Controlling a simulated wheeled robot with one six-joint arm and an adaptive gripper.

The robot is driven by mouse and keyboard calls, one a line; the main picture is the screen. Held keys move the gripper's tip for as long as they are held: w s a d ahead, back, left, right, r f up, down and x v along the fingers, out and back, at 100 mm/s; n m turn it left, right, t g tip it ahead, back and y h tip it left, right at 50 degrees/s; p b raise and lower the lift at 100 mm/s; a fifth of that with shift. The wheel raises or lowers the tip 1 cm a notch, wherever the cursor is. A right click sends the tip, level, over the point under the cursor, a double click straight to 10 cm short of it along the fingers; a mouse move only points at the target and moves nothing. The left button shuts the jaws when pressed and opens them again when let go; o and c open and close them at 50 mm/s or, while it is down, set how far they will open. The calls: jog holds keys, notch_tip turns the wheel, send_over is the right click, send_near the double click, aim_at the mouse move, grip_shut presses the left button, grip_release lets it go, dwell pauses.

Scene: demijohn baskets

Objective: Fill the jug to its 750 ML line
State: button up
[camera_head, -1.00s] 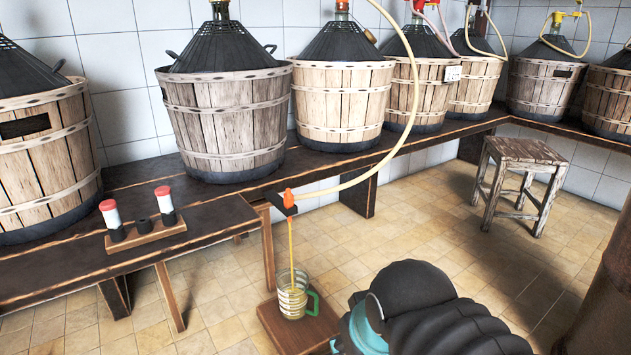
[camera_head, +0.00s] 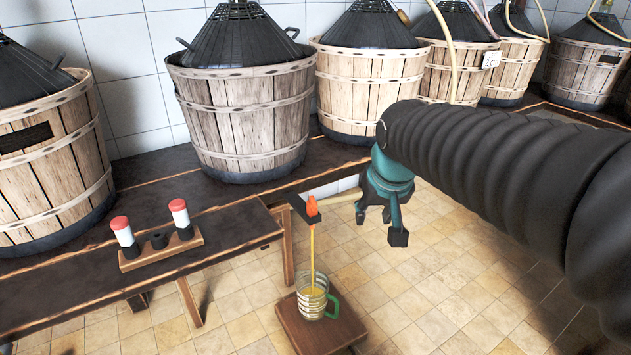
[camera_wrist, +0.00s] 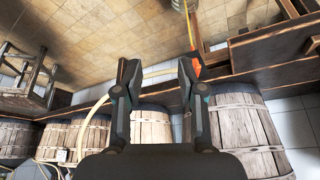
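The glass jug (camera_head: 313,303) with a green handle stands upright on a small wooden stool (camera_head: 340,330). A thin yellow stream runs into it from the orange nozzle (camera_head: 312,207) at the bench edge. Yellow liquid is in the jug; its level against the marks is too small to read. A pale hose (camera_head: 342,198) leads to the nozzle. My gripper (camera_head: 380,220) is open and empty, right of the nozzle and above the jug's height. In the wrist view, my fingers (camera_wrist: 158,72) are apart, with the hose (camera_wrist: 157,73) and nozzle (camera_wrist: 195,67) beyond them.
Basket-clad demijohns (camera_head: 245,115) line the dark bench (camera_head: 150,185) along the wall. The tiled floor (camera_head: 440,275) right of the jug is open.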

jog(key=n+p, duration=0.1)
jog(key=p, duration=0.4)
send_near(313, 205)
jog(key=w+d+v, duration=0.1)
jog(key=v, duration=0.5)
jog(key=shift+g, duration=0.3)
jog(key=x, duration=1.3)
jog(key=shift+a+f+b, duration=0.25)
jog(key=shift+a+b, duration=0.1)
jog(key=shift+c, duration=0.2)
grip_shut()
